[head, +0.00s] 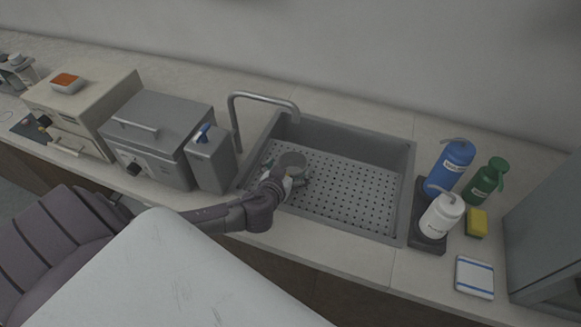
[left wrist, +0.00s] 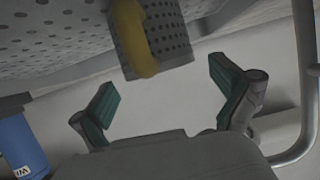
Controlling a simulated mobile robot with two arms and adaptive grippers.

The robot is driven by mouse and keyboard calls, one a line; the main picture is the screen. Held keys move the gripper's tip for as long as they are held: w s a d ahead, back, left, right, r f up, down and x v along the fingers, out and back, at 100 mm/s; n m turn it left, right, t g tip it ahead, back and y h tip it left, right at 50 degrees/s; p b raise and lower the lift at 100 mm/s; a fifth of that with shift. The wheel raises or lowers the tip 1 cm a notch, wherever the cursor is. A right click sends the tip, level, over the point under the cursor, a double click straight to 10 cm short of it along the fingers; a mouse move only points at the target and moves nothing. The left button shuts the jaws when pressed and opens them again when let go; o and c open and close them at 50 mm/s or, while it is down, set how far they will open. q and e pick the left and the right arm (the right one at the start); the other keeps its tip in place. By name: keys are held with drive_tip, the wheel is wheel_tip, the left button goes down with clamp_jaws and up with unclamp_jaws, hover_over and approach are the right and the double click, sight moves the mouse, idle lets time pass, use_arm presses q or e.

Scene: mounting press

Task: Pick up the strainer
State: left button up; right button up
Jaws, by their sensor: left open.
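The strainer (head: 292,160) is a small grey round vessel at the left end of the sink, over the perforated sink floor. In the left wrist view the strainer (left wrist: 170,38) shows as a perforated grey body with a yellow band, at the top middle. My left gripper (head: 288,182) reaches over the sink's front edge, close beside the strainer and partly covering it in the head view. In the left wrist view its green-padded fingers (left wrist: 163,82) are spread wide. The strainer appears beyond the fingertips, with nothing between them. My right gripper is not in view.
The sink (head: 407,190) has a raised rim and a curved faucet (head: 265,98) at its back left. A grey box (head: 210,162) stands left of it. Blue (head: 452,168), green (head: 487,180) and white (head: 441,217) bottles and a yellow sponge (head: 477,222) are at the right.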

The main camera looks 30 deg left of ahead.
sight(297, 156)
use_arm(q)
drive_tip(key=shift+p+x, duration=0.3)
drive_tip(key=shift+x, duration=1.5)
drive_tip(key=shift+r, duration=0.1)
drive_tip(key=c, duration=1.1)
drive_tip(key=shift+o, duration=0.2)
